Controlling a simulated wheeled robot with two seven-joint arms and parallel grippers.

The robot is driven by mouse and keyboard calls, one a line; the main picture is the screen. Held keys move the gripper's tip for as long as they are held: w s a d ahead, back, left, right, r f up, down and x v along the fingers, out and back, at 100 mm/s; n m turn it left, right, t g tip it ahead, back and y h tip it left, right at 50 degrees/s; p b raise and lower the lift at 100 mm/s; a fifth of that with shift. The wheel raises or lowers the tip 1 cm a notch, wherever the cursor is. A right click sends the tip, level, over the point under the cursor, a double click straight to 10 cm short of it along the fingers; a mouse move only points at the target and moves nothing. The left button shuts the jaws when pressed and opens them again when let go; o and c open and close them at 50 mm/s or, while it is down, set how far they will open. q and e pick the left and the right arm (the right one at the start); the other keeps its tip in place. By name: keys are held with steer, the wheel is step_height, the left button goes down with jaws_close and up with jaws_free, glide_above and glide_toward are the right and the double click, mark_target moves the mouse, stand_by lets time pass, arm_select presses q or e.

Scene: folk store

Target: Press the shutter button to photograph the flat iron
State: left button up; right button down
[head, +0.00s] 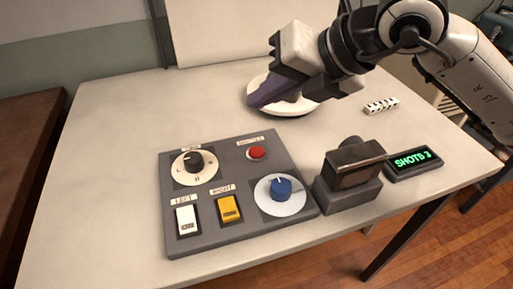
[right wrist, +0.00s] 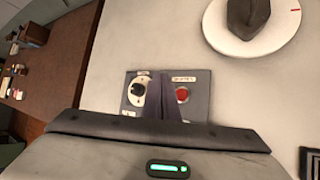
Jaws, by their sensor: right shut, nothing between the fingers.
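The red shutter button (head: 257,153) sits at the far right of the grey control panel (head: 240,235). It also shows in the right wrist view (right wrist: 182,95), just right of my fingers. My right gripper (head: 256,99) is shut and empty, raised beyond the panel and in front of the white round turntable (head: 301,110). In the right wrist view the flat iron (right wrist: 248,18) is a dark grey shape on the turntable; in the head view my gripper hides it. The camera (head: 350,175) stands right of the panel. My left gripper is out of view.
The panel also has a black-knobbed dial (head: 195,161), a blue knob (head: 281,188), a white switch (head: 186,218) and a yellow switch (head: 229,209). A display (head: 413,161) reads "SHOTS 3". A small striped bar (head: 381,105) lies behind it. The table's left side is clear.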

steer(key=shift+s+f, duration=0.1)
steer(key=b, duration=0.5)
glide_above(262, 154)
step_height(262, 154, down, 8)
steer(key=shift+r, duration=0.1)
steer(key=shift+f, duration=0.45)
stand_by(0.3)
stand_by(1.3)
steer(key=shift+f+b, duration=0.35)
steer(key=shift+b, duration=0.45)
